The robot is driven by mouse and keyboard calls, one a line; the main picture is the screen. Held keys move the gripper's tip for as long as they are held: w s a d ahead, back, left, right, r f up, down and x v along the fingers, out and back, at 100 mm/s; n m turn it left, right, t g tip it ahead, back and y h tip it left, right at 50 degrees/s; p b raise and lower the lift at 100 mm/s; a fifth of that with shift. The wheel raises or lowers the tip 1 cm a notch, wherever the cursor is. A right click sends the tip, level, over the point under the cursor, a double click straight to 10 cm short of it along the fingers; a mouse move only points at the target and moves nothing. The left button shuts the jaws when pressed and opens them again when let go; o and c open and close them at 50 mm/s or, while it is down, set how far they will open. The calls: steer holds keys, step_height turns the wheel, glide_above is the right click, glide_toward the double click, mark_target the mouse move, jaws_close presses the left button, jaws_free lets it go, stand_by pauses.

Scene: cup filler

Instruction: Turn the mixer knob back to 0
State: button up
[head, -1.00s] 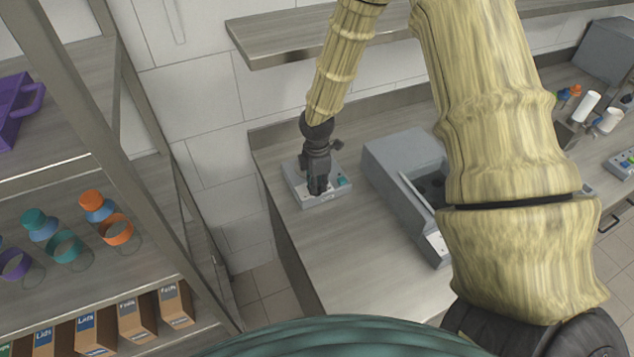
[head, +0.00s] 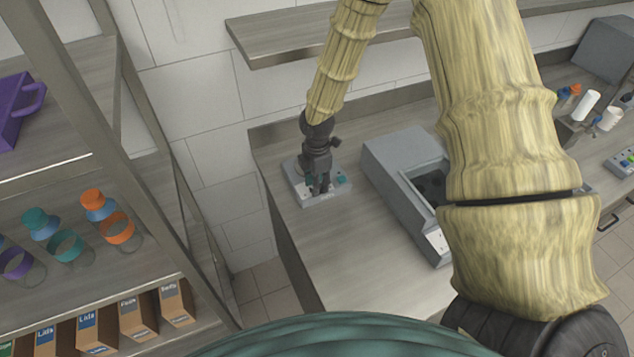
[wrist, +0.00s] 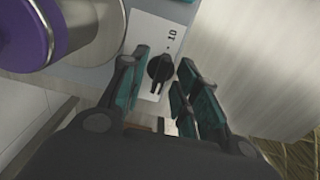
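The mixer (head: 298,188) is a small grey box at the left end of the counter. In the wrist view its black knob (wrist: 159,69) sits on a white dial plate (wrist: 150,32), with "10" and marks printed above the knob. The 0 mark is not readable. My gripper (head: 319,186) is over the mixer. In the wrist view my gripper (wrist: 163,62) is open, with one teal-padded finger on each side of the knob and gaps between. In the head view the gripper hides the knob.
A purple round object (wrist: 22,32) is close to the left finger in the wrist view. A grey machine (head: 400,165) stands right of the mixer. A shelf (head: 290,45) hangs above, and a rack with bottles (head: 97,205) is at left.

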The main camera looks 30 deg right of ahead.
step_height(320, 180, up, 12)
stand_by(1.0)
steer(key=shift+f, duration=0.1)
stand_by(0.4)
